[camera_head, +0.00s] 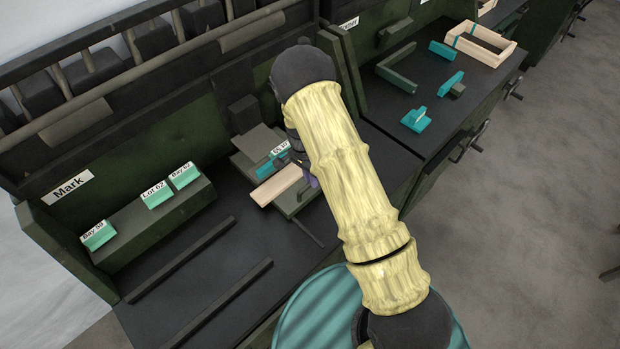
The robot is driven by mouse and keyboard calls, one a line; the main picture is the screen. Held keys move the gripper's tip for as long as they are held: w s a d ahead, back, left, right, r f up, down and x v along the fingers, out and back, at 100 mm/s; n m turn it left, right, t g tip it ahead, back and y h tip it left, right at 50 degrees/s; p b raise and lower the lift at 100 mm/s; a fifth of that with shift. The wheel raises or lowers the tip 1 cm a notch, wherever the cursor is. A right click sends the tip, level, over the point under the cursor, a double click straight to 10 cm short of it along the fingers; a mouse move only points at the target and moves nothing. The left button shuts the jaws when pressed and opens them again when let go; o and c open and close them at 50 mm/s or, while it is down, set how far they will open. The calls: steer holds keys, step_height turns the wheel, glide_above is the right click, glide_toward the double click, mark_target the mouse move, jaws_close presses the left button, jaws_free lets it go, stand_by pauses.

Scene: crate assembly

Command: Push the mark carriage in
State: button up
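The mark carriage (291,211) looks like a grey-green sliding plate at the Mark station, left of my arm. A pale wooden board (277,187) lies on it, its left end sticking out past the plate. A teal stamp block (265,171) with a white label sits just behind the board, by a raised grey plate (258,141). My gripper (305,175) is at the right end of the board and the teal block, mostly hidden by my yellow-sleeved arm. Its fingers cannot be made out clearly, nor whether they touch the carriage.
Labelled teal blocks (156,194) stand on a green ledge at left. Two dark rails (215,304) cross the bench in front of them, with clear surface between. The right bench holds a wooden crate frame (484,44), teal parts (416,120) and a dark angled bar (397,70).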

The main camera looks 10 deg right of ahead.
steer(key=o, duration=0.4)
steer(key=shift+o, duration=0.2)
step_height(320, 180, up, 17)
steer(key=w+a+b, duration=0.2)
steer(key=shift+w, duration=0.3)
